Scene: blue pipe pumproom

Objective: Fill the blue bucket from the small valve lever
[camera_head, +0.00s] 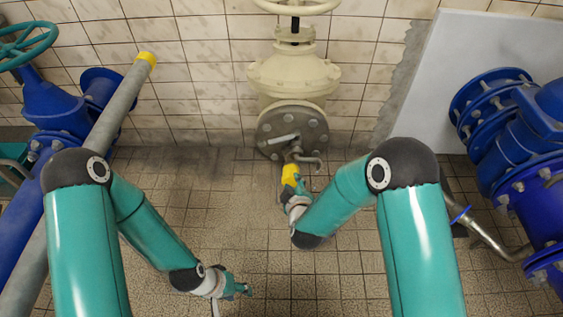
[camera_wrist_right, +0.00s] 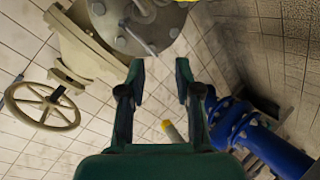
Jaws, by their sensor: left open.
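The small valve lever (camera_head: 283,139) is a pale bar on the round grey flange of a cream valve (camera_head: 293,75). A short curved spout (camera_head: 308,160) sits just below it. My right gripper (camera_head: 291,178) is just below the flange. In the right wrist view its two fingers (camera_wrist_right: 159,72) are apart with nothing between them, and the lever (camera_wrist_right: 140,41) lies beyond the fingertips, apart from them. My left gripper (camera_head: 243,288) is open and empty, low over the tiled floor. I cannot make out a blue bucket in either view.
A grey pipe with a yellow end cap (camera_head: 147,60) slants up at the left beside a blue valve (camera_head: 48,100). Blue flanged pipes (camera_head: 510,125) and a bent metal pipe (camera_head: 490,235) stand at the right. The tiled floor (camera_head: 225,185) in the middle is clear.

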